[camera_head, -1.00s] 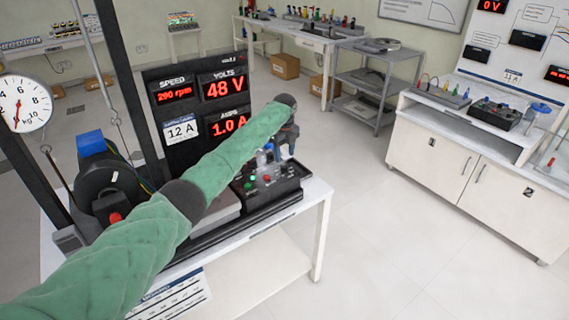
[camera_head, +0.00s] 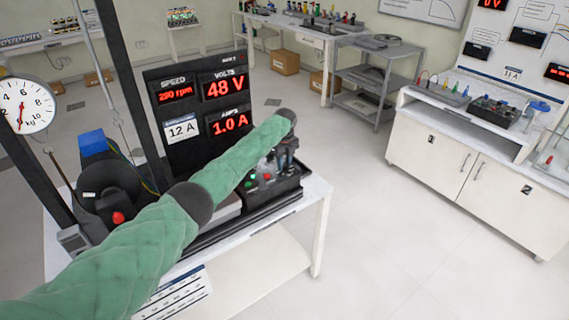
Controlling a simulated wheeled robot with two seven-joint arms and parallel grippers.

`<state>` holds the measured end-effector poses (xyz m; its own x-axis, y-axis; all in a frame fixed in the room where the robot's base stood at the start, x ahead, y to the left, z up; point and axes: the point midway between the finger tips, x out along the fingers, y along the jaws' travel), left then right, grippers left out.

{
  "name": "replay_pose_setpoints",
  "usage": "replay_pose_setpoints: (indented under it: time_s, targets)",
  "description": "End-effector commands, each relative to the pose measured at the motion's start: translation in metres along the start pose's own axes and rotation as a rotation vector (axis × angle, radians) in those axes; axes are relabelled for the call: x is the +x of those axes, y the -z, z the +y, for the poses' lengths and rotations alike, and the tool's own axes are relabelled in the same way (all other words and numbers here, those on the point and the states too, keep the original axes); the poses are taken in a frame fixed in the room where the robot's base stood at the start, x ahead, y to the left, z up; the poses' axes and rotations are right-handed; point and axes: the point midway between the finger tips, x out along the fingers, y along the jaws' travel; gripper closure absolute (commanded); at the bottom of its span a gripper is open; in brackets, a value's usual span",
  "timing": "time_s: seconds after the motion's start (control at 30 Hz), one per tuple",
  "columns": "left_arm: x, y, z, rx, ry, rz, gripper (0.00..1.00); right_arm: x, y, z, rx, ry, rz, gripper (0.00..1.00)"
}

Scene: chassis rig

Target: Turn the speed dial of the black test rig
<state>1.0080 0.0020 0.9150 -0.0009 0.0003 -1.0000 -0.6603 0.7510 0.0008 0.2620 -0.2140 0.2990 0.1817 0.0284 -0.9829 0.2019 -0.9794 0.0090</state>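The black test rig stands on a white table at left, with a black control box (camera_head: 275,187) at its right end. Green and red buttons show on the box top. The speed dial cannot be made out; my gripper and arm cover part of the box top. My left arm, in a green sleeve, reaches across the rig. My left gripper (camera_head: 283,160) points down at the control box's right part, and I cannot tell whether it touches anything. Its fingers are too small and dark to read. My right gripper is not in view.
The display panel (camera_head: 200,127) behind my arm shows speed in rpm, 48 V and 1.0 A. A dark post and a round scale (camera_head: 26,104) stand at left. A grey shelf cart (camera_head: 375,75) and a white cabinet (camera_head: 465,170) stand beyond. The floor between is clear.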

Motion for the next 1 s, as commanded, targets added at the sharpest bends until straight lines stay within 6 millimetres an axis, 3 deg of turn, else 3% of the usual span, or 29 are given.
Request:
replay_pose_setpoints:
  time_s: [0.47, 1.0]
  targets:
    - [0.0, 0.0, 0.0, -0.083, 0.0, 0.001, 0.92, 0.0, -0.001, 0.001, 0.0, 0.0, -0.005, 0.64]
    - [-0.001, 0.0, -0.001, -0.546, 0.001, 0.001, 0.92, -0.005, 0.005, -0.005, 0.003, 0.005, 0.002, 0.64]
